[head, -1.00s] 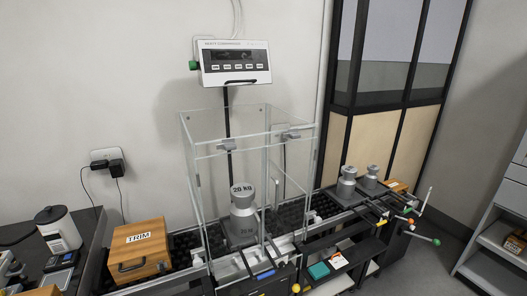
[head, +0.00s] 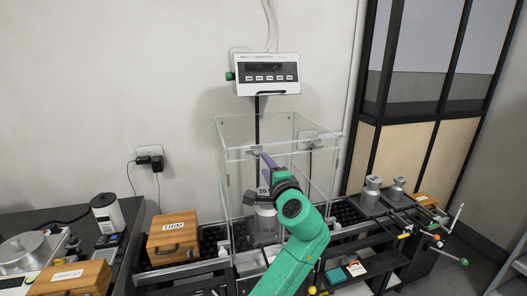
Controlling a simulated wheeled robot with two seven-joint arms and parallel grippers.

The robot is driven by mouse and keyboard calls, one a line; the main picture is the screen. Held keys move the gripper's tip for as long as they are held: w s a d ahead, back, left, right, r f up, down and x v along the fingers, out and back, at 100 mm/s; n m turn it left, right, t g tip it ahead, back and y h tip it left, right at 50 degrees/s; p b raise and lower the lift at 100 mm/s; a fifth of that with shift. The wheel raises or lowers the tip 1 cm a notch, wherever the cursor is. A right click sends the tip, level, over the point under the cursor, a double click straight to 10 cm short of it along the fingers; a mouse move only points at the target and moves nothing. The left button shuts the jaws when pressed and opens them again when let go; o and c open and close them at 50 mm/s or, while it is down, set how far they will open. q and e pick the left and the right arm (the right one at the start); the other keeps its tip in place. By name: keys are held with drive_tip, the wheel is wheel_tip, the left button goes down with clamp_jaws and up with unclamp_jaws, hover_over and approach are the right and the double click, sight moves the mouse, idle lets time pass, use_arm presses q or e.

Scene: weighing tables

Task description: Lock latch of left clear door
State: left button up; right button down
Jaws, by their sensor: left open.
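The clear weighing enclosure (head: 228,170) stands in the middle of the head view with clear front doors. A grey latch (head: 258,150) sits on the top rail above the left clear door. It is partly covered by my gripper, so I cannot tell whether it is locked. My left gripper (head: 257,178) is open in front of the left door, just below this latch. Its green arm rises from the bottom and hides much of the front. I cannot tell whether the fingers touch the door or latch. My right gripper is out of view.
A 20 kg weight (head: 265,222) stands inside the enclosure, partly hidden. A scale display (head: 267,75) is above it. A wooden TRIM box (head: 173,238) stands left, and grey weights (head: 372,188) stand right.

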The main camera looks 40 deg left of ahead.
sight(259, 155)
use_arm(q)
drive_tip(key=p+x, duration=0.1)
drive_tip(key=x, duration=0.2)
drive_tip(key=p+x, duration=0.1)
drive_tip(key=x, duration=0.2)
drive_tip(key=shift+w+a+r, duration=0.1)
drive_tip(key=shift+a+r, duration=0.15)
drive_tip(key=shift+w+a+f, duration=0.2)
drive_tip(key=shift+w+a, duration=0.05)
clamp_jaws()
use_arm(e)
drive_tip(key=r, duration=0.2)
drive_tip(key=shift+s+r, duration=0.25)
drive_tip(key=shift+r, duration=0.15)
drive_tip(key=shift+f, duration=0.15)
